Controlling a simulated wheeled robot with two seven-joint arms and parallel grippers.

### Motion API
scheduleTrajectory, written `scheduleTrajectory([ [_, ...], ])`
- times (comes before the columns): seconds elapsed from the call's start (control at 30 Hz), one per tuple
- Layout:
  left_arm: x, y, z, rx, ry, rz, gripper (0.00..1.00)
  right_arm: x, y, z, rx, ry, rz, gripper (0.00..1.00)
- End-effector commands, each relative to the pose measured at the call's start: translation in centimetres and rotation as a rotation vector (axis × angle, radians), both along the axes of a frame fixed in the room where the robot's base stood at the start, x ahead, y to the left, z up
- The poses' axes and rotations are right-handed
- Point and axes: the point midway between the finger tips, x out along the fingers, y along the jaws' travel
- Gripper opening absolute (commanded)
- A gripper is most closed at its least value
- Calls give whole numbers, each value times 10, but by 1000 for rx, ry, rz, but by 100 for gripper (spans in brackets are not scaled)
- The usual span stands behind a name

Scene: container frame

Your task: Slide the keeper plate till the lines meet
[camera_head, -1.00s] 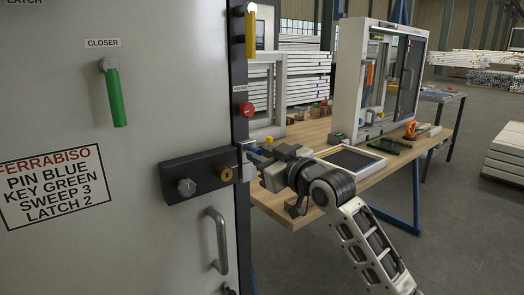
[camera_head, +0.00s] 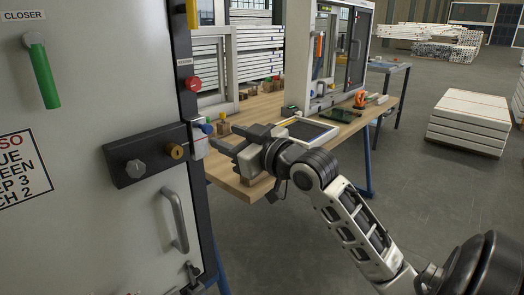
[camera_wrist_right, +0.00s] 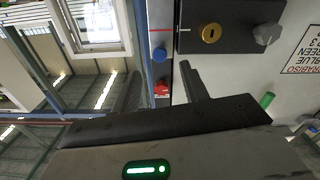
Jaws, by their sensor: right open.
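The keeper plate (camera_head: 199,142) is a small pale plate on the dark door frame edge, beside the black lock box (camera_head: 145,153) with its brass cylinder. A blue knob (camera_head: 207,128) sits on it; the knob also shows in the right wrist view (camera_wrist_right: 160,54). My left gripper is out of view.
A red button (camera_head: 194,83) and a yellow part (camera_head: 192,14) are on the frame above. A green handle (camera_head: 42,75) and a grey pull handle (camera_head: 174,220) are on the door. The wooden bench (camera_head: 232,179) with window frames stands behind my right gripper.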

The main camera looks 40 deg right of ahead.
Motion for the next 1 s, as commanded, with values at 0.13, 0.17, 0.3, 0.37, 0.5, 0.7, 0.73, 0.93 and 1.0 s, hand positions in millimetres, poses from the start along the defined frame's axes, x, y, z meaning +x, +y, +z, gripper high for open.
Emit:
scheduleTrajectory([
  [0.13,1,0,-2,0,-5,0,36,-38,-3,-3,-3,5,-1,44],
  [0.17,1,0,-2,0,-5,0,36,-45,-3,-3,-3,5,0,44],
  [0.3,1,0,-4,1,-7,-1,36,-71,-5,-3,-1,5,-1,44],
  [0.37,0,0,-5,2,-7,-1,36,-79,-6,-2,0,3,-2,44],
  [0.5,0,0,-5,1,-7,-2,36,-92,-7,-1,0,1,0,44],
  [0.7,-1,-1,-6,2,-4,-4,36,-97,-8,0,0,0,0,44],
  [0.73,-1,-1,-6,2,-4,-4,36,-97,-8,0,0,0,0,44],
  [0.93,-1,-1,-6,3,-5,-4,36,-97,-8,0,0,0,0,44],
  [1.0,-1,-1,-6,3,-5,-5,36,-97,-8,0,0,0,0,44],
])
